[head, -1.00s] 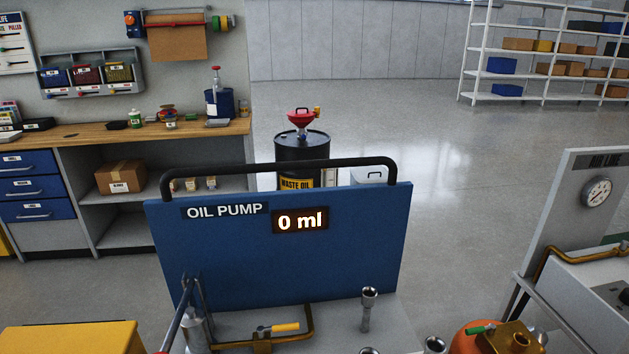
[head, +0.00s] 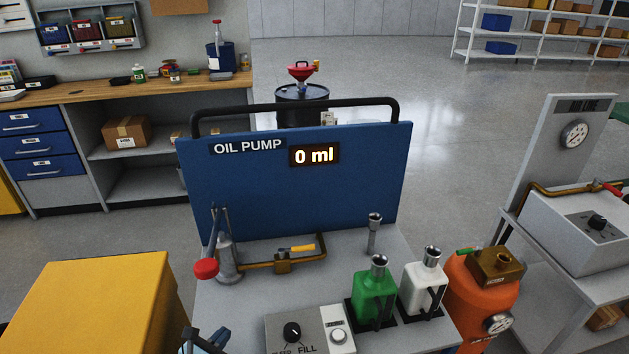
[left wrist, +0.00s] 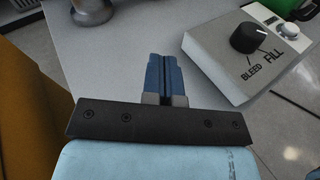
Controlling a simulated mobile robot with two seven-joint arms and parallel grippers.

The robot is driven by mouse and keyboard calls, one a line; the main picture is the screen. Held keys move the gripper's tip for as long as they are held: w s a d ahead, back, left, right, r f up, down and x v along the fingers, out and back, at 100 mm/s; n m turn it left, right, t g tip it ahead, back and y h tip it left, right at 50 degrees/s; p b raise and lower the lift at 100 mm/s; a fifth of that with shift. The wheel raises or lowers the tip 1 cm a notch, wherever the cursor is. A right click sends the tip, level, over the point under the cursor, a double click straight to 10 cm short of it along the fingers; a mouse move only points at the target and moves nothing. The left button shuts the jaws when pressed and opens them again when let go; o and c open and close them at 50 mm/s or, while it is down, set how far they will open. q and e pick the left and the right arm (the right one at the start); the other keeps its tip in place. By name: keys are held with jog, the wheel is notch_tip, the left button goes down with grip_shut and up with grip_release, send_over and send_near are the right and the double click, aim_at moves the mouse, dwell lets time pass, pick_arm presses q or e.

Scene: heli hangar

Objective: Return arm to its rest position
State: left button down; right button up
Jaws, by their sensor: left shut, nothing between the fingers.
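My left gripper (head: 207,341) shows at the bottom edge of the head view, at the front left of the oil pump bench (head: 235,302). In the left wrist view its blue fingers (left wrist: 165,75) are together with nothing between them, over the bare grey bench top. The control box (left wrist: 245,55) with its black BLEED/FILL knob is just to the right of the fingers and apart from them. The same box (head: 310,330) is at the front of the bench in the head view. My right gripper is in neither view.
The blue panel (head: 290,195) reads 0 ml. A red-knobbed pump lever (head: 206,268) stands at the bench's left. Green (head: 375,293) and white (head: 423,285) bottles stand at right, beside an orange tank (head: 482,290). A yellow cabinet (head: 95,300) is left of the bench.

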pick_arm(q)
jog(key=s+n, duration=0.1)
jog(key=n, duration=0.1)
jog(key=s+a+n, duration=0.1)
jog(key=n, duration=0.1)
jog(key=s+n+y, duration=0.1)
jog(key=n, duration=0.1)
jog(key=shift+a, duration=0.35)
jog(key=s+a+r+n+g+y, duration=0.1)
jog(key=s+a+n+g, duration=0.15)
jog(key=s+n, duration=0.9)
jog(key=s+a+r+n+g+y, duration=0.1)
jog(key=s+a+n+g, duration=0.15)
jog(key=s+n, duration=0.95)
jog(key=w+d+r+n+t, duration=0.1)
jog(key=w+d+n+t, duration=0.1)
jog(key=w+d+n, duration=0.65)
notch_tip(320, 180, up, 17)
jog(key=s+n+p, duration=0.1)
jog(key=s+p, duration=0.1)
jog(key=p, duration=2.1)
jog(key=shift+s+p, duration=0.35)
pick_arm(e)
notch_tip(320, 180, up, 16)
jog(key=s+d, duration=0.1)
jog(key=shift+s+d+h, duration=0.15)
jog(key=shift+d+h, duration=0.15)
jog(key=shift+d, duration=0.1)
